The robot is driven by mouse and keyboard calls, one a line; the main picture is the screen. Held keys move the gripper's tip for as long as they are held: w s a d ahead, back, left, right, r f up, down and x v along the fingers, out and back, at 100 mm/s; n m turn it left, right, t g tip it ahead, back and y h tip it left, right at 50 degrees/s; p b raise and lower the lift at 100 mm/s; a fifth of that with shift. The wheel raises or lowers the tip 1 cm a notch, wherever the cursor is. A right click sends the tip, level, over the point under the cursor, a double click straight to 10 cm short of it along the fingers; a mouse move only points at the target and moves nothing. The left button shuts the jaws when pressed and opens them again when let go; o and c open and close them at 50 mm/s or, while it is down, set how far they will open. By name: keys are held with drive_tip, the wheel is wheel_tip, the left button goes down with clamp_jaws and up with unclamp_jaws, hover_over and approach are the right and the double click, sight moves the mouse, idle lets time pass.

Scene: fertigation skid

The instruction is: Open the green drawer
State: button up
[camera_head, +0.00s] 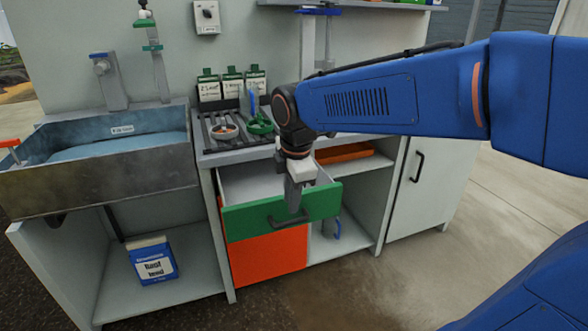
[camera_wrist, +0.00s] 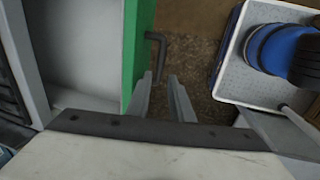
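The green drawer (camera_head: 325,201) is pulled part way out of the white cabinet, and its pale empty-looking inside shows behind the green front. Its front edge also shows in the wrist view (camera_wrist: 138,45). The dark bar handle (camera_head: 262,222) is on the front; in the wrist view one end of the handle (camera_wrist: 157,45) bends down toward my fingertips. My gripper (camera_head: 293,208) points down just in front of the green front, at the handle. In the wrist view my gripper (camera_wrist: 161,78) has its two fingers apart, with the handle's bar reaching between the tips. Contact cannot be told.
A red-orange drawer front (camera_head: 268,257) is below. Left is a metal sink (camera_head: 100,180) with a blue-white box (camera_head: 153,262) beneath. Bottle rack and cups stand on the counter (camera_head: 215,150). A white cabinet door (camera_head: 422,180) is at right.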

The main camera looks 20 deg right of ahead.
wheel_tip(320, 180, up, 10)
drive_tip(key=s, duration=0.2)
idle(0.5)
drive_tip(key=s+d+f+m+t, duration=0.1)
drive_tip(key=s+d+f+m, duration=0.3)
drive_tip(key=s+f+m, duration=0.3)
drive_tip(key=s+d+f+m+t, duration=0.1)
drive_tip(key=s+d+f+m, duration=0.2)
drive_tip(key=s+f+m, duration=0.4)
drive_tip(key=s+m, duration=0.1)
drive_tip(key=m, duration=0.3)
drive_tip(key=shift+s+d+f+t, duration=0.15)
drive_tip(key=shift+d+f+t, duration=0.1)
drive_tip(key=shift+d+t, duration=0.1)
